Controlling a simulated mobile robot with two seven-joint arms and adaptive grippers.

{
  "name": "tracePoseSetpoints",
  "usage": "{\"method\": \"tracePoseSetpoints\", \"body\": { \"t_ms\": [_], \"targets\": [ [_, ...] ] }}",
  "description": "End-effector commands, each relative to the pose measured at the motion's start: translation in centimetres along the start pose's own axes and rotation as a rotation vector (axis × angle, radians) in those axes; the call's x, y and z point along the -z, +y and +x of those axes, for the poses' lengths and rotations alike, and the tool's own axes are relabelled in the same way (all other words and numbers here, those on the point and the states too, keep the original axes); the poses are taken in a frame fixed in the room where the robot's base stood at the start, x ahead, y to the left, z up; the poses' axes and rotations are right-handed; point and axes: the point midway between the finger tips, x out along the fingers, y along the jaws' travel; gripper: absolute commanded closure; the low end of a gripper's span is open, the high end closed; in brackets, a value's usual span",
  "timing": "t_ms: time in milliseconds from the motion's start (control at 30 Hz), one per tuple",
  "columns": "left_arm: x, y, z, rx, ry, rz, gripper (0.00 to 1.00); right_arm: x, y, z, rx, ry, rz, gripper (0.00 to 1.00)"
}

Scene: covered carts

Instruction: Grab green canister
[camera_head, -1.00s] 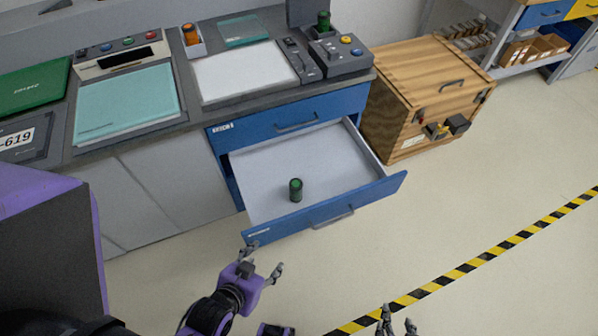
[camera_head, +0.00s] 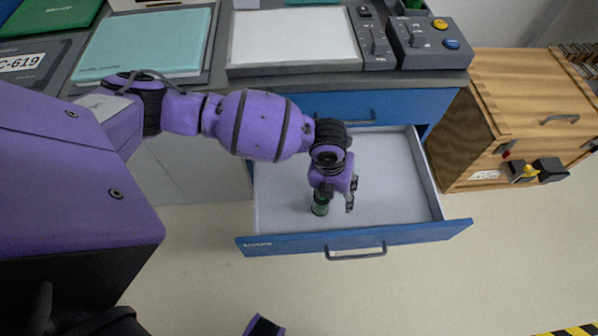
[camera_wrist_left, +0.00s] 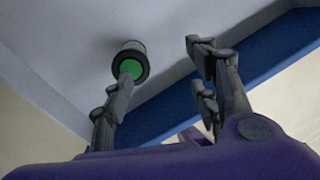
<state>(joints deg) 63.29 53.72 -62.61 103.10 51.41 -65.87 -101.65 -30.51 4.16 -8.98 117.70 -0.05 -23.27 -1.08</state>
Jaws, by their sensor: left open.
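The green canister (camera_head: 321,205), dark with a green end, stands inside the open blue drawer (camera_head: 395,195), near its front. My left gripper (camera_head: 336,196) is open above the drawer floor and partly covers the canister in the head view. In the left wrist view the canister (camera_wrist_left: 130,60) lies just past the tip of the left finger, not centred between the fingers of the gripper (camera_wrist_left: 162,66). The gap between the fingers is empty. I cannot tell whether the finger touches the canister. My right gripper is out of view.
The drawer's front panel (camera_head: 290,243) and side walls bound the space around the gripper. The counter above carries a control box (camera_head: 428,45) with another green item (camera_head: 412,5) at the top edge. A wooden crate (camera_head: 510,115) stands right of the drawer. The remaining drawer floor is clear.

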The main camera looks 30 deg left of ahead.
Motion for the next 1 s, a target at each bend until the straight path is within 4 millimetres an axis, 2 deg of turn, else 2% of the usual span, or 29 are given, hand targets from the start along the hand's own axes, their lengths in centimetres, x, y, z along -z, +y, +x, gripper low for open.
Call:
{"method": "tracePoseSetpoints", "body": {
  "t_ms": [33, 100, 267, 567, 800, 1000],
  "targets": [
    [-0.8, 1.0, -0.4, -0.044, 0.008, 0.092, 0.46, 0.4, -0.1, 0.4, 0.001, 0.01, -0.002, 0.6],
    [-1.0, 2.3, -0.7, -0.089, 0.035, 0.198, 0.46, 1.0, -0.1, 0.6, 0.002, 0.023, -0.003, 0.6],
    [-1.2, 3.8, -1.1, -0.138, 0.073, 0.323, 0.46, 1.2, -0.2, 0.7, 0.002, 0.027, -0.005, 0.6],
    [-0.9, 4.2, 2.1, -0.142, 0.079, 0.341, 0.46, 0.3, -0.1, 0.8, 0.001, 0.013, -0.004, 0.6],
    [-0.7, 4.5, 5.6, -0.142, 0.079, 0.338, 0.46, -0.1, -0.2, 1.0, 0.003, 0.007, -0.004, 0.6],
    [-0.7, 4.5, 6.5, -0.141, 0.076, 0.339, 0.46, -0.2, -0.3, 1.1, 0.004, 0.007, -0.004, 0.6]
  ]
}}
